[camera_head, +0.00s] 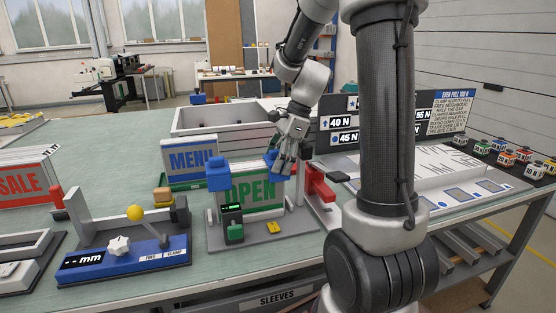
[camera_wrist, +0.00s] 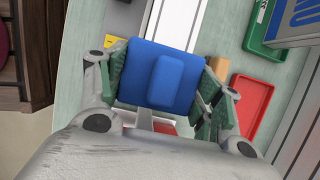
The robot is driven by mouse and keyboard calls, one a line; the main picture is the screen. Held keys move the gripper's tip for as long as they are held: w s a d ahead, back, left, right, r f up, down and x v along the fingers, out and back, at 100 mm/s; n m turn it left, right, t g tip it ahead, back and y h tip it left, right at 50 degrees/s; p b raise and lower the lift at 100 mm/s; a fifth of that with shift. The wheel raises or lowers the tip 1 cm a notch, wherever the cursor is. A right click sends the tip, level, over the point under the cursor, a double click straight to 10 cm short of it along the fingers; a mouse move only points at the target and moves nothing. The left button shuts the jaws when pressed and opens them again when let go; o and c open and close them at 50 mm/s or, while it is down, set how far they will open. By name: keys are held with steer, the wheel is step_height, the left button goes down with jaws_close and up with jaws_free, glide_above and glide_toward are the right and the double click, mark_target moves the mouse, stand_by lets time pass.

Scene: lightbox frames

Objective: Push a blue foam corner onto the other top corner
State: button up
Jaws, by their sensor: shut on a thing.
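The lightbox frame with the green OPEN panel (camera_head: 255,192) stands upright on a grey base (camera_head: 262,240). One blue foam corner (camera_head: 218,174) covers its top left corner. My gripper (camera_head: 280,166) is at the frame's top right corner, shut on a second blue foam corner (camera_head: 269,158), mostly hidden behind the fingers. In the wrist view this blue foam corner (camera_wrist: 160,75) sits between the green finger pads of my gripper (camera_wrist: 158,88). A white strip (camera_wrist: 178,22) runs beyond it. I cannot tell whether the held corner is fully seated on the frame.
A blue MENU sign (camera_head: 190,160) stands behind on the left. A blue measuring device (camera_head: 125,255) with a yellow ball is at the left. A red clamp-like part (camera_head: 320,184) is close on the right. Open crates (camera_head: 225,120) are behind.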

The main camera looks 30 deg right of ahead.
steer(key=o, duration=0.9)
step_height(320, 180, up, 11)
glide_above(307, 146)
steer(key=w+a, duration=0.1)
steer(key=w, duration=0.4)
steer(key=shift+d+f+n, duration=0.15)
steer(key=shift+d+n, duration=0.1)
steer(key=shift+n, duration=0.95)
steer(key=s+f+n, duration=0.1)
steer(key=n, duration=0.1)
steer(key=s+d+f+n+h, duration=0.1)
steer(key=f+n, duration=0.1)
steer(key=shift+s+d, duration=0.15)
steer(key=shift+s, duration=0.2)
steer(key=s+n+h, duration=0.1)
steer(key=s+n, duration=0.1)
steer(key=shift+s+f+n, duration=0.1)
steer(key=shift+s+n, duration=0.1)
steer(key=shift+n, duration=0.2)
steer(key=s+a+n+t, duration=0.1)
steer(key=s+n, duration=0.2)
steer(key=s, duration=0.2)
steer(key=s+a+n+t+h, duration=0.1)
steer(key=s+a+n, duration=0.1)
steer(key=s+n, duration=0.2)
steer(key=s+a+r+n+t+h, duration=0.1)
steer(key=s+a+n, duration=0.1)
steer(key=s+n, duration=0.2)
steer(key=shift+s, duration=1)
